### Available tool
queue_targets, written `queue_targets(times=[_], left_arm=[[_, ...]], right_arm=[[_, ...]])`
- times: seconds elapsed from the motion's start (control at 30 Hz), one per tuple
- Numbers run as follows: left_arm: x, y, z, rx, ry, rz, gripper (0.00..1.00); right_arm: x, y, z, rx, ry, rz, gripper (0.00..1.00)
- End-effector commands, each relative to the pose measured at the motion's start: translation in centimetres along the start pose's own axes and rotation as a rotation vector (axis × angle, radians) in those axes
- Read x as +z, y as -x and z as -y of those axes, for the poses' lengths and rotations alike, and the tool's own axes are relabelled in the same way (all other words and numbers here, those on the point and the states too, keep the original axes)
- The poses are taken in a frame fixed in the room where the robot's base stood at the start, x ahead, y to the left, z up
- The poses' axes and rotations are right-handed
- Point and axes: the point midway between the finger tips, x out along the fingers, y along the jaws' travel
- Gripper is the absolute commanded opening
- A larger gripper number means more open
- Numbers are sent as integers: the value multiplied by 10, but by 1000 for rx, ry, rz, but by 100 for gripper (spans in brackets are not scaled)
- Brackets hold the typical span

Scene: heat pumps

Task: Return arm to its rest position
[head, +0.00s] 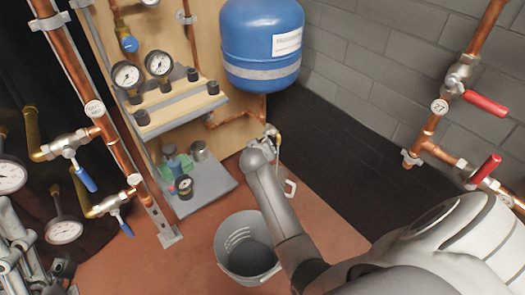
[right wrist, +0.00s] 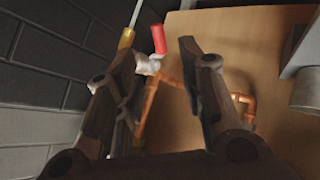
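My right arm (head: 285,225) reaches from the lower right up toward the board below the blue tank in the head view. Its gripper is mostly hidden behind the wrist there. In the right wrist view my right gripper (right wrist: 157,55) has its two fingers wide apart with nothing held between them. A red-handled valve (right wrist: 158,40) on a copper pipe shows beyond the gap; contact cannot be told. Grey jointed parts of my left arm and gripper (head: 32,262) show at the lower left edge of the head view; its fingers are not clear.
A blue tank (head: 262,42) hangs above the right hand. A grey bucket (head: 247,250) stands on the floor beside the arm. A wooden panel with gauges (head: 158,63) and shelves is left. Copper pipes with red-handled valves (head: 485,103) line the right; blue-handled valves (head: 86,178) the left.

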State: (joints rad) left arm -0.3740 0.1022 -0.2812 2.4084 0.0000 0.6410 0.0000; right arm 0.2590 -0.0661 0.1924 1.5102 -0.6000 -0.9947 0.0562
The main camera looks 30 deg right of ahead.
Motion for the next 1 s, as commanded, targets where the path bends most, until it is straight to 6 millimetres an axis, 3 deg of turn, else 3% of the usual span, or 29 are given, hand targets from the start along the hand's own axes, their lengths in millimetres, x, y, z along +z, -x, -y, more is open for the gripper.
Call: queue_targets(times=[0.2,0.77,0.87,1.0], left_arm=[[0,0,0,0,0,0,40],[0,0,0,0,0,0,40],[0,0,0,0,0,1,40],[0,0,0,0,0,0,40]], right_arm=[[0,12,0,0,-1,0,36],[1,13,0,-1,0,2,36],[14,18,-1,-11,2,16,36],[59,45,2,-65,15,64,36]])
